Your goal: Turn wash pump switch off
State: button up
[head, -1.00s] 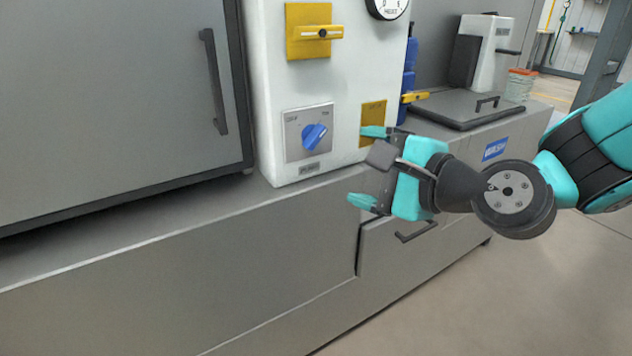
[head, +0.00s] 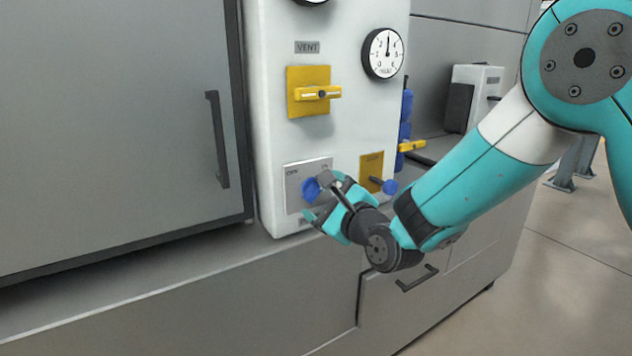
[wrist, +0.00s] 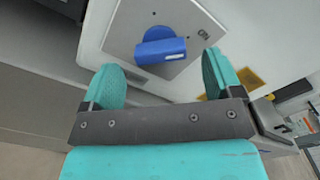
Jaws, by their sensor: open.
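The wash pump switch is a blue rotary knob (head: 311,190) on a grey square plate (head: 293,185) with small lettering, low on the white panel. In the wrist view the blue knob (wrist: 160,50) shows ahead of the fingertips, roughly midway between them. My gripper (head: 322,197) is open in front of the plate and hides part of the knob and plate in the head view. In the wrist view my gripper (wrist: 165,70) has one teal finger on each side of the knob; I cannot tell whether either touches it.
Above the plate is a yellow vent switch (head: 310,92), with a round gauge (head: 384,53) to its right. A yellow plate (head: 371,168) with a blue-tipped lever (head: 389,186) is close right of my gripper. A grey cabinet door (head: 110,120) stands left.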

aim_at(317, 192)
jog(key=shift+x, duration=1.9)
jog(key=c, duration=0.9)
